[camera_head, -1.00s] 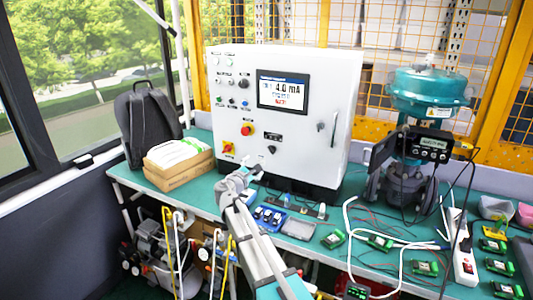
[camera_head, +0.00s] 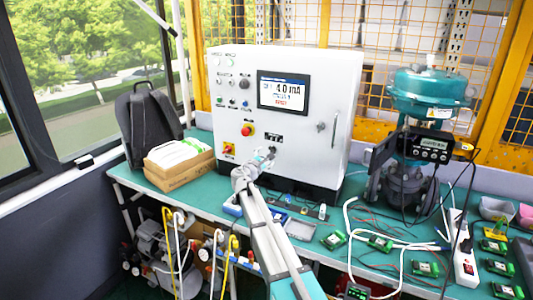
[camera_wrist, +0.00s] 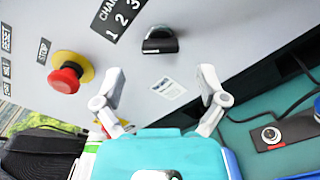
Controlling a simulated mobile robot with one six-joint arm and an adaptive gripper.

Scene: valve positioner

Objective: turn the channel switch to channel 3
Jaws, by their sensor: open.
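The channel switch (camera_wrist: 160,42) is a black rotary knob on the front of the white control cabinet (camera_head: 310,90). In the wrist view it sits at top centre, beside a black label (camera_wrist: 118,18) reading "CHAN" with the digits 1, 2 and 3. I cannot tell which digit it points to. My gripper (camera_wrist: 160,80) is open and empty, its two pale fingers spread to either side below the knob in that view. They appear apart from it. In the head view my gripper (camera_head: 264,157) is in front of the lower cabinet, and the knob is mostly hidden there.
A red emergency stop (camera_wrist: 68,77) with a yellow ring is left of the switch. A red and yellow switch (camera_head: 229,149) is lower left on the cabinet. A blue tray (camera_head: 232,208) and a grey tray (camera_head: 299,230) lie on the green bench below.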

